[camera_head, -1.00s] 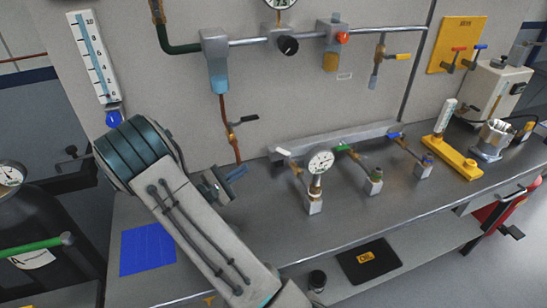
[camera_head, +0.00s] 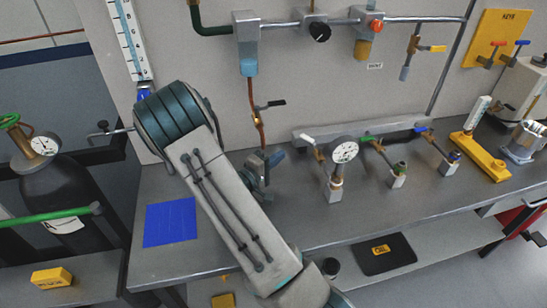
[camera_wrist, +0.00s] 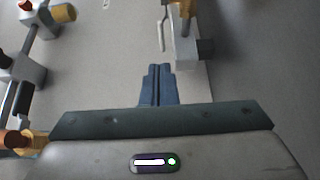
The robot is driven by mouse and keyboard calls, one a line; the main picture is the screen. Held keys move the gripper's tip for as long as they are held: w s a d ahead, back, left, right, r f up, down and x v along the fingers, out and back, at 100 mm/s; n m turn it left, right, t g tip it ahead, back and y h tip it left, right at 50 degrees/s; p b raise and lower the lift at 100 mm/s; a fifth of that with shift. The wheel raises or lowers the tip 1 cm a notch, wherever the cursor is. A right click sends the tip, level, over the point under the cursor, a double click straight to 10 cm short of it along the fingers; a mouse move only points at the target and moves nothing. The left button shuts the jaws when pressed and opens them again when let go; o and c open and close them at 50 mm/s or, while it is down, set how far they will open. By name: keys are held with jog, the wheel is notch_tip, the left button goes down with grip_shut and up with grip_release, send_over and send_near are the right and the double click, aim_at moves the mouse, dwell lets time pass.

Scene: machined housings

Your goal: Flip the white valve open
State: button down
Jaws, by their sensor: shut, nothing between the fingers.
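The white valve handle (camera_head: 308,139) sticks out to the left of a brass valve body at the left end of the row of valves on the bench, left of the round gauge. In the wrist view, what looks like the white handle (camera_wrist: 162,36) is a thin lever beside a brass body and a grey block, just beyond the fingertips. My gripper (camera_head: 276,158) is left of the handle and a little lower in the head view, apart from it. Its blue fingers (camera_wrist: 158,70) are together and empty.
A round gauge (camera_head: 344,151) stands just right of the white handle. Green (camera_head: 369,139) and blue-handled (camera_head: 424,130) valves follow to the right. A copper pipe with a black lever (camera_head: 270,104) runs down the wall above my gripper.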

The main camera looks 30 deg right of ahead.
aim_at(303, 138)
jog(key=shift+p+x, duration=1.4)
jog(key=shift+x, duration=3.4)
jog(key=shift+w+a+b, duration=0.1)
jog(key=shift+w+b, duration=0.15)
jog(key=shift+b, duration=0.15)
